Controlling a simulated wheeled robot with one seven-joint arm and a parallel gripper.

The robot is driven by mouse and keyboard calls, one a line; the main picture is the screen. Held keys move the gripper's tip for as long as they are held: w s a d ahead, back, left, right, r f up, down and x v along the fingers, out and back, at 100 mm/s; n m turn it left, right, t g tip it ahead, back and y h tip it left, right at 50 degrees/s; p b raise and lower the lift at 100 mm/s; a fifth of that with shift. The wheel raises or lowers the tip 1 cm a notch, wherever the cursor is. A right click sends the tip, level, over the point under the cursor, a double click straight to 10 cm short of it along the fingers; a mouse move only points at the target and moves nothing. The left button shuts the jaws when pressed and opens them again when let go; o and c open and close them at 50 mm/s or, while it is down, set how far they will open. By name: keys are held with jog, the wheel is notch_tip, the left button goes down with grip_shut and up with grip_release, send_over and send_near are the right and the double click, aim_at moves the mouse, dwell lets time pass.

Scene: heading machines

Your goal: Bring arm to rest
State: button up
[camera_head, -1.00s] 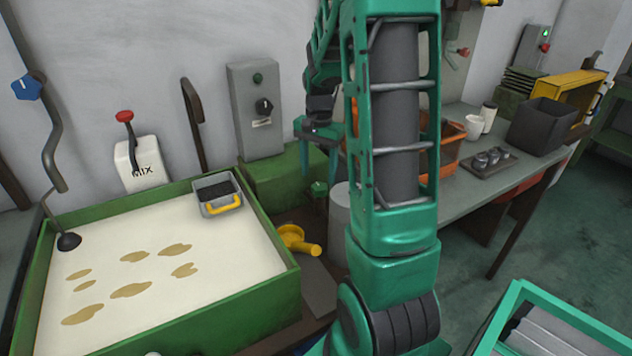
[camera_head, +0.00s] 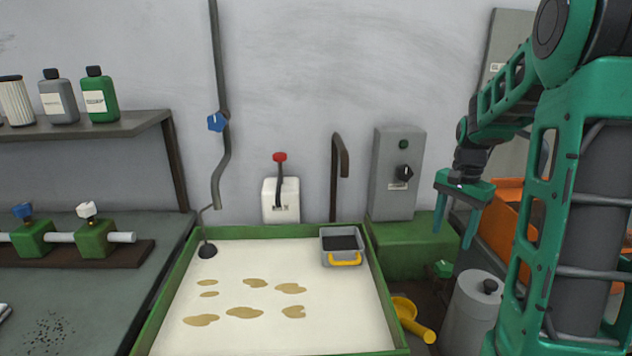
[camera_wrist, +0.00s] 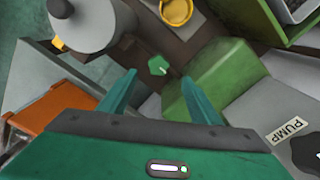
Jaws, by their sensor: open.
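My gripper (camera_head: 456,218) hangs at the right of the head view with its two teal fingers apart and pointing down. In the wrist view my gripper (camera_wrist: 158,92) shows the fingers spread with nothing between them. Below and beyond them lie a green block (camera_wrist: 215,82) and a small green knob (camera_wrist: 158,65). My arm rises from the lower right of the head view and bends over at the top right. In the head view the gripper is in front of the wall, right of the grey control box (camera_head: 396,175).
A green-rimmed tank (camera_head: 372,290) with pale fluid and brown patches fills the middle, with a grey basket (camera_head: 341,245) in its back corner. A grey canister (camera_head: 474,305), yellow scoop (camera_head: 411,318) and orange crate (camera_head: 507,215) are near my arm. A shelf with bottles (camera_head: 100,95) is left.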

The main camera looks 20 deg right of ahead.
jog(key=s+a+n, duration=0.4)
jog(key=s+a, duration=0.2)
jog(key=s, duration=0.5)
jog(key=s+a+n, duration=0.4)
jog(key=s+a, duration=0.3)
jog(key=s, duration=0.5)
jog(key=shift+r, duration=0.35)
jog(key=shift+s+a, duration=0.1)
jog(key=shift+w+f, duration=0.25)
jog(key=shift+w, duration=0.35)
